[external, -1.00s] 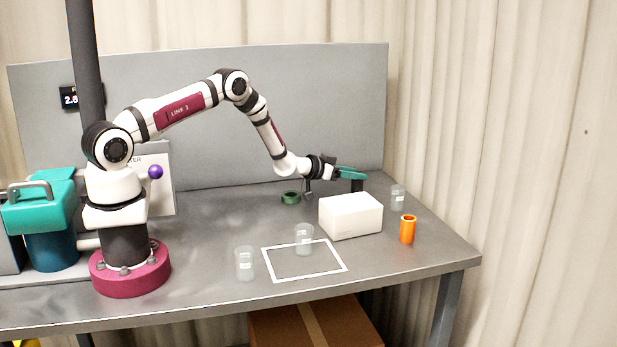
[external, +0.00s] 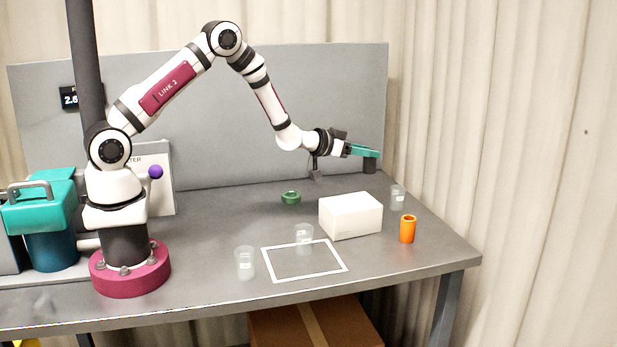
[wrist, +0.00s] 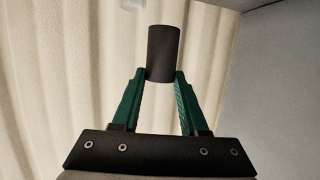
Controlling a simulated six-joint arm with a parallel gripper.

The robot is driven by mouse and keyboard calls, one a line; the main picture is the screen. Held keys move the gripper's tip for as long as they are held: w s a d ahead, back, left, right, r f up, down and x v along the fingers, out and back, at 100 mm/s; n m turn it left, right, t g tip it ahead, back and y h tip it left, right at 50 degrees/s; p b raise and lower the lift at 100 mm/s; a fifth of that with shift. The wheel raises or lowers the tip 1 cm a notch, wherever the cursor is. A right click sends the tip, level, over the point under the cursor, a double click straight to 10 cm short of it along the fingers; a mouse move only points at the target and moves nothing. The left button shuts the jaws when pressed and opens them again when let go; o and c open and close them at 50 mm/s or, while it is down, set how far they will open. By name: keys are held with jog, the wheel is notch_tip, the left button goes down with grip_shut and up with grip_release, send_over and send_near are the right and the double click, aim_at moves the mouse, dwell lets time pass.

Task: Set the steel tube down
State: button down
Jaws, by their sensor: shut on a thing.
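My gripper (external: 366,153) is at the back right of the table, well above its surface, with teal fingers. It is shut on the steel tube (external: 369,166), a dark grey cylinder hanging roughly upright below the fingertips. In the wrist view the tube (wrist: 163,55) sits between the two fingertips (wrist: 163,76). The white square outline (external: 266,263) is marked on the table front; a clear cup (external: 304,236) stands at its back edge.
A white box (external: 350,215) stands in front of my gripper. An orange cylinder (external: 407,229) and a clear cup (external: 398,196) are to its right. A green ring (external: 291,197) lies behind left. Another clear cup (external: 244,263) stands left of the outline. A grey panel (external: 330,110) is behind.

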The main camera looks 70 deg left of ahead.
jog(key=s+d+n+g+y, duration=0.1)
jog(key=s+n+g+y, duration=0.65)
jog(key=s, duration=0.95)
jog(key=s+d+n+g+y, duration=0.1)
jog(key=s+n+g+y, duration=0.3)
jog(key=s+n+g, duration=0.95)
jog(key=s+a+f+m+t, duration=0.1)
jog(key=s+a+f, duration=0.1)
jog(key=a+f, duration=0.1)
jog(key=s+a+f+m+t, duration=0.1)
jog(key=s+a+f, duration=0.1)
jog(key=a+f, duration=0.1)
jog(key=s+a+f+m+t, duration=0.1)
jog(key=s+a+f, duration=0.1)
jog(key=a, duration=0.3)
jog(key=shift+s+a+f+t, duration=0.1)
jog(key=shift+s+f+t, duration=0.1)
jog(key=shift+f, duration=0.2)
jog(key=shift+s+f+t, duration=0.1)
jog(key=shift+f+t, duration=0.1)
jog(key=shift+f, duration=0.45)
jog(key=shift+f, duration=0.1)
